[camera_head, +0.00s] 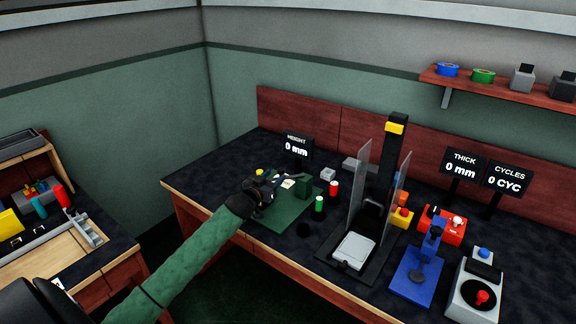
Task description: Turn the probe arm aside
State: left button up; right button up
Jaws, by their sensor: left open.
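My left arm reaches in from the lower left, and my left gripper (274,184) is over the green mat (285,216) on the dark bench. It is open. A thin grey bar, which looks like the probe arm (292,177), lies just beyond the fingertips, close to a dark green block (304,187). I cannot tell whether the fingers touch the bar. The gripper hides part of the mat and whatever lies under it. The HEIGHT display (297,146) behind reads 0 mm. My right gripper is out of view.
Right of the mat stand a green cylinder (319,204) and a red cylinder (333,188). The bench's front left corner is clear.

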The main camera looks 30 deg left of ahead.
pick_arm(q)
jog(key=w+p, duration=0.1)
jog(key=w, duration=0.6)
jog(key=shift+w+p, duration=0.2)
jog(key=shift+p, duration=0.2)
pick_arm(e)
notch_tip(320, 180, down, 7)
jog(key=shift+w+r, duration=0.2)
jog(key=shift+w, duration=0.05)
pick_arm(q)
jog(key=shift+r, duration=0.1)
jog(key=shift+c, duration=0.5)
grip_shut()
